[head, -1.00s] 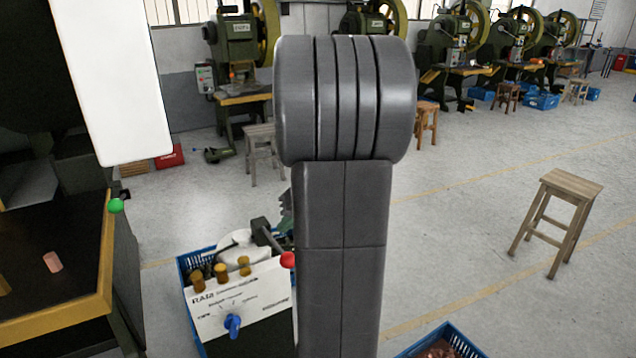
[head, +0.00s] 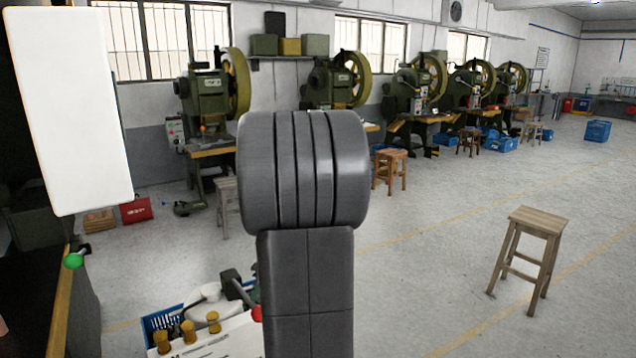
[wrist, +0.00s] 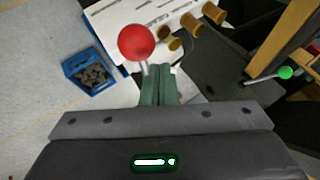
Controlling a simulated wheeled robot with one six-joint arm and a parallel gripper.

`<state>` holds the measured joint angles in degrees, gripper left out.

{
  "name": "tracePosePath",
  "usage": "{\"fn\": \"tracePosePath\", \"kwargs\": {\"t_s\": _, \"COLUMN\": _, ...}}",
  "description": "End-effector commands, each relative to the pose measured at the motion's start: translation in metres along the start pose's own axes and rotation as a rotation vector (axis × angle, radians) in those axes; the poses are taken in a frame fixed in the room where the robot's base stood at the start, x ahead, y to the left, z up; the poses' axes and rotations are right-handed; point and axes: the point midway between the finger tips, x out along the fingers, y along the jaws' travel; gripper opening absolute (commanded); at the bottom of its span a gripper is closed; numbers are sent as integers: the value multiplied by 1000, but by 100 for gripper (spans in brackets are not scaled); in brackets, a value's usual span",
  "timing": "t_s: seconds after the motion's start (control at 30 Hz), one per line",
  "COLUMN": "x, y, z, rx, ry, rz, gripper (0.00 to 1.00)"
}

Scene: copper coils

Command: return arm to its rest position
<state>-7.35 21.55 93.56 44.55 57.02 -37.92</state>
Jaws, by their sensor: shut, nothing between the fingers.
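My gripper (wrist: 160,84) shows in the wrist view, its two green fingers together with nothing between them. Behind the fingertips in that view are a red ball knob (wrist: 136,42) and a white panel (wrist: 130,18) with several brass knobs. In the head view my grey arm stands upright in the middle, and the gripper is not visible there. No copper coils can be made out clearly.
A dark bench with a green knob (head: 73,260) is at the left edge. A wooden stool (head: 537,222) stands on open floor at right. Green presses (head: 207,95) line the wall.

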Motion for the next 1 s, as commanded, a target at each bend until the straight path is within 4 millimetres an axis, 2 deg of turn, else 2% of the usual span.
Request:
{"fn": "tracePosePath", "kwargs": {"t_s": 0.43, "x": -43, "y": -31, "z": -30, "rx": -3, "ry": 1, "rz": 1, "gripper": 0}}
{"fn": "tracePosePath", "kwargs": {"t_s": 0.5, "x": -23, "y": -17, "z": -17, "rx": 1, "ry": -2, "rz": 0, "gripper": 0}}
{"fn": "tracePosePath", "kwargs": {"t_s": 0.77, "x": 8, "y": 6, "z": 5, "rx": 2, "ry": -1, "rz": 0, "gripper": 0}}
{"fn": "tracePosePath", "kwargs": {"t_s": 0.83, "x": 1, "y": 1, "z": 2, "rx": 2, "ry": -2, "rz": -1, "gripper": 0}}
{"fn": "tracePosePath", "kwargs": {"t_s": 1.0, "x": 4, "y": 3, "z": 4, "rx": 1, "ry": -2, "rz": -1, "gripper": 0}}
